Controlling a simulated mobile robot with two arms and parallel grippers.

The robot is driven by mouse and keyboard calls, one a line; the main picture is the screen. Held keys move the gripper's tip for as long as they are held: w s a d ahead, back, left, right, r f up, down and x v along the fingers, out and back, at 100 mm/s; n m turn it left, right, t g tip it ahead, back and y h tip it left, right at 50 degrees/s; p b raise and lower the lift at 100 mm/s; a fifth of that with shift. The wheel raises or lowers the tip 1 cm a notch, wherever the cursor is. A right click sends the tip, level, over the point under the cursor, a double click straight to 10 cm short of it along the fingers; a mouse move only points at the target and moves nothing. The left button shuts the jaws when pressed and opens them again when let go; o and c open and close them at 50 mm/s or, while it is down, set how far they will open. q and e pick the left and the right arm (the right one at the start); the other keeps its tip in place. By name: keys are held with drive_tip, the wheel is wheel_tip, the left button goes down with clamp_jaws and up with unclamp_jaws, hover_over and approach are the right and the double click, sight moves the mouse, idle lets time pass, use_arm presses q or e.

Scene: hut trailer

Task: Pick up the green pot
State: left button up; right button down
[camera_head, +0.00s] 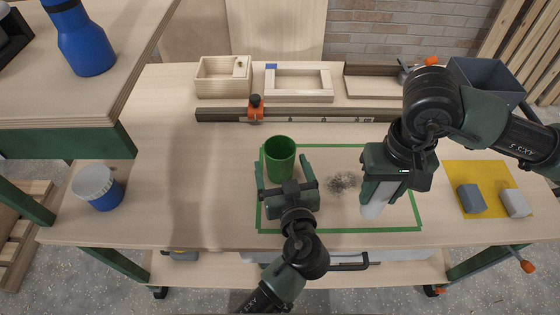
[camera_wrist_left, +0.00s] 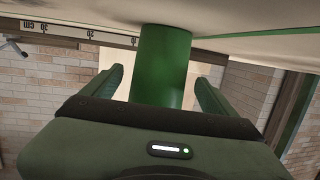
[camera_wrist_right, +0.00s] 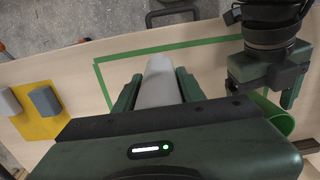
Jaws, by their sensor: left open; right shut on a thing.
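The green pot (camera_head: 280,158) stands upright on the workbench at the left edge of a green-taped rectangle (camera_head: 340,230). My left gripper (camera_head: 286,166) is open, with its fingers on either side of the pot. The left wrist view shows the pot (camera_wrist_left: 163,65) between the two fingers; I cannot tell whether they touch it. My right gripper (camera_head: 378,198) is shut on a pale grey block (camera_wrist_right: 161,82) and holds it, pointing down, over the right part of the taped rectangle. The block's upper part is hidden by the fingers.
A patch of grey dust (camera_head: 344,183) lies inside the tape. Two grey blocks (camera_head: 471,198) (camera_head: 515,203) sit on a yellow mat (camera_head: 478,174) at right. A rail (camera_head: 330,115) and wooden trays (camera_head: 222,77) lie behind. A blue-and-white cup (camera_head: 99,188) stands at left.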

sight(278, 148)
use_arm(q)
drive_tip(key=x, duration=0.5)
drive_tip(key=shift+w+r, duration=0.15)
drive_tip(key=shift+w, duration=0.25)
drive_tip(key=shift+s, duration=0.1)
drive_tip(key=c, duration=1.4)
drive_tip(key=shift+c, duration=0.2)
drive_tip(key=shift+r, duration=0.15)
drive_tip(key=shift+r, duration=0.3)
drive_tip(key=r, duration=0.2)
drive_tip(key=shift+s+r, duration=0.3)
drive_tip(key=shift+r, duration=0.05)
drive_tip(key=f+v, duration=0.1)
drive_tip(key=v, duration=0.4)
drive_tip(key=f+v, duration=0.1)
drive_tip(key=v, duration=0.5)
drive_tip(key=f+v, duration=0.1)
drive_tip(key=v, duration=0.5)
drive_tip(key=shift+s+d+f, duration=0.15)
drive_tip(key=shift+s+f, duration=0.05)
drive_tip(key=shift+s, duration=0.2)
drive_tip(key=shift+w, duration=0.1)
